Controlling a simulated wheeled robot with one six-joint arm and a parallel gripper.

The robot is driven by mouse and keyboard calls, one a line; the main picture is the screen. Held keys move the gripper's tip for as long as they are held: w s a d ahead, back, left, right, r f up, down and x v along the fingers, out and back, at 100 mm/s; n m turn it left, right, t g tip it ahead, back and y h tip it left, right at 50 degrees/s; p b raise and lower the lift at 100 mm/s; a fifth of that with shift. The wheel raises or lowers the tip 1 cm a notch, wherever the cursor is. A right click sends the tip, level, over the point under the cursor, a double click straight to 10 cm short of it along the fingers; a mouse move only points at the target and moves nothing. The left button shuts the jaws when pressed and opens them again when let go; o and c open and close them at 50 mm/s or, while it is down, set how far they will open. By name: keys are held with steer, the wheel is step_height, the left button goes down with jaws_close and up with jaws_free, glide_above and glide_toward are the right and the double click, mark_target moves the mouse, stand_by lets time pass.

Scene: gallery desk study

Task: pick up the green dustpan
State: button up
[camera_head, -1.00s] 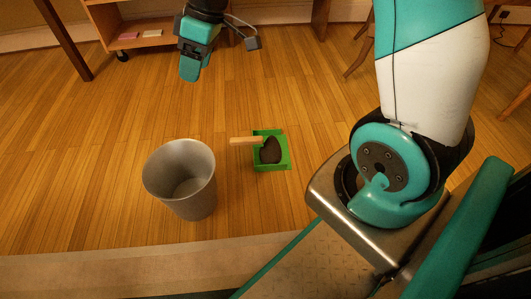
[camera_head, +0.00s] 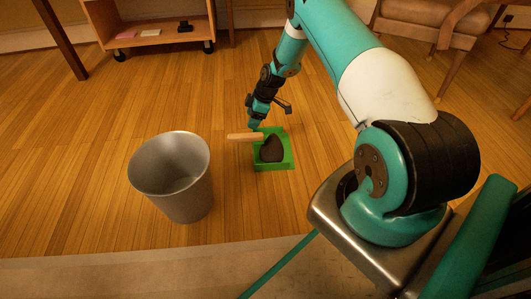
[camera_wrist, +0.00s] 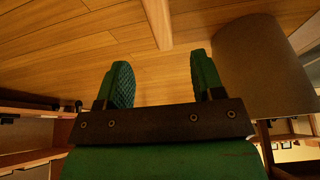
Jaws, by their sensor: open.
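The green dustpan (camera_head: 287,160) lies on the wooden floor in the head view, with a dark lump (camera_head: 271,149) in it. A light wooden handle (camera_head: 243,137) sticks out from it to the left. My gripper (camera_head: 253,125) is just above and behind the handle in the head view. In the wrist view my gripper (camera_wrist: 160,82) has its two green fingers apart with nothing between them. The wooden handle (camera_wrist: 158,22) shows ahead of the fingertips, roughly in line with the gap. The dustpan's green pan is not visible in the wrist view.
A grey metal bin (camera_head: 172,178) stands on the floor left of the dustpan; it also shows at the right of the wrist view (camera_wrist: 262,65). A wheeled wooden shelf (camera_head: 150,40) is at the back left, and a chair (camera_head: 435,30) at the back right.

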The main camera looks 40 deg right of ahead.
mark_target(245, 134)
steer(key=b+x, duration=0.2)
steer(key=x, duration=0.3)
steer(key=shift+f+b, duration=0.2)
steer(key=shift+b, duration=0.1)
steer(key=b+x, duration=0.5)
steer(key=shift+s+d+f, duration=0.15)
jaws_close()
